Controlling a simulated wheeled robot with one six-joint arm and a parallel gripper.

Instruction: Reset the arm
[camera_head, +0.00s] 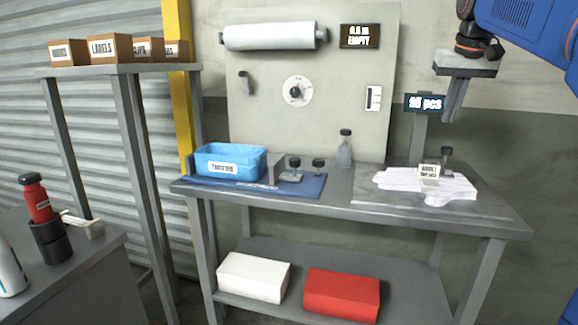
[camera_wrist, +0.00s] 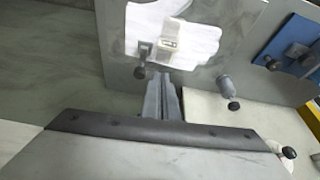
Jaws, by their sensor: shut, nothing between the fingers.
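My gripper (camera_head: 455,104) hangs from my blue arm (camera_head: 527,28) at the upper right of the head view, pointing down with its fingers together and nothing between them. It is in the air above the right part of the grey workbench (camera_head: 500,218), in front of the wall and near the small display reading "25 pcs" (camera_head: 425,103). In the wrist view my gripper fingers (camera_wrist: 162,97) show closed, with the white sheet (camera_wrist: 190,35) and its labelled block (camera_wrist: 169,36) beyond them.
On the bench stand a blue bin (camera_head: 230,161), a blue mat (camera_head: 300,187), a clear bottle (camera_head: 344,150) and a dark-knobbed post (camera_head: 446,158). A white roll (camera_head: 270,36) and dial (camera_head: 297,91) are on the back panel. White (camera_head: 252,277) and red boxes (camera_head: 342,294) sit below.

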